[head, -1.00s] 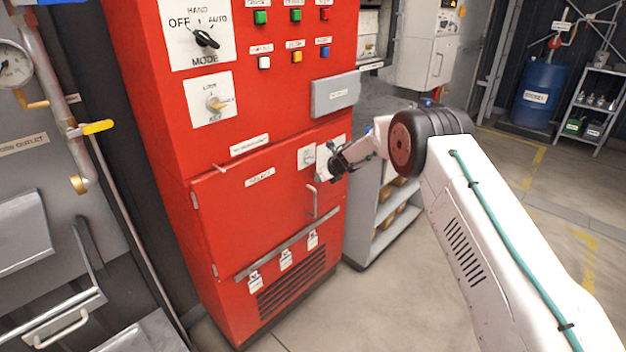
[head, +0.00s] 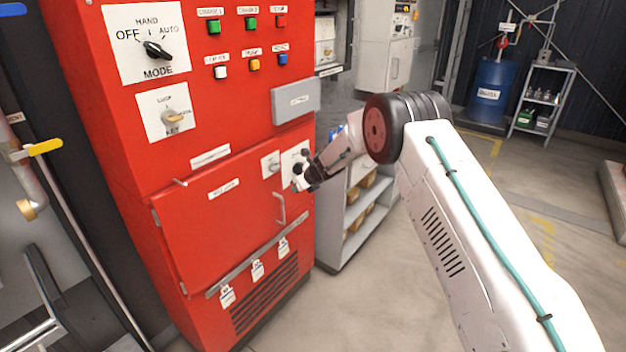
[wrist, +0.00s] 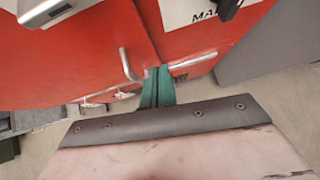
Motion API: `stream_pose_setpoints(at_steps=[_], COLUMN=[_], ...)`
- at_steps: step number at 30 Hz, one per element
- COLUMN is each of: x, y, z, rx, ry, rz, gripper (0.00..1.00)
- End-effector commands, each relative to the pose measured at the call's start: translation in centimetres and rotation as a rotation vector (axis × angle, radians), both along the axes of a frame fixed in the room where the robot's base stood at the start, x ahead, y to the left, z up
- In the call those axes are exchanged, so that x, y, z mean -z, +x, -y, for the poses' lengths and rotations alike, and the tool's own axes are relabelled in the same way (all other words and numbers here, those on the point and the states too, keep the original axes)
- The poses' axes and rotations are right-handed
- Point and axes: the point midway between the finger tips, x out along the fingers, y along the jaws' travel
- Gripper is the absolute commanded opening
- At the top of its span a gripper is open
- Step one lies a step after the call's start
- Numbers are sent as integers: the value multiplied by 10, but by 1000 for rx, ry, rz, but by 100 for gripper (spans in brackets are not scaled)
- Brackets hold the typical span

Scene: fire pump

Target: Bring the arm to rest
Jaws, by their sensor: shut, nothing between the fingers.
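My gripper (head: 303,180) shows small and dark in the head view, in front of the right edge of the red cabinet (head: 200,125), near a white plate with a dark knob. In the wrist view my gripper (wrist: 158,88) has its green fingers together with nothing between them. The cabinet's lower door (head: 225,215) looks closed, and its handle (head: 280,208) lies a little left of and below my gripper. The handle also shows in the wrist view (wrist: 130,66). Whether the gripper touches the cabinet cannot be told.
A grey shelf unit (head: 345,225) stands right of the cabinet, close to my arm. A grey box (head: 296,100) juts from the cabinet front above my gripper. A blue drum (head: 490,92) and a rack (head: 541,100) stand far back. The floor at right is mostly open.

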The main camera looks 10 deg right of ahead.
Motion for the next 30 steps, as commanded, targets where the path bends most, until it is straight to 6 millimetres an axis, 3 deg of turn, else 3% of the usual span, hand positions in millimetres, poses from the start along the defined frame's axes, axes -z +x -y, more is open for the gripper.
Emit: stream_pose_setpoints(at_steps=[1,8,15,19,25,30], x=[-16,-48,-63,-64,-47,-77], y=[-5,-30,-42,-38,-39,-66], z=[8,32,41,48,90,145], rx=[2,-1,0,89,584,1106], ry=[1,0,3,31,185,374], rz=[7,4,-1,-24,-126,-170], gripper=[0,0,0,0,0,0])
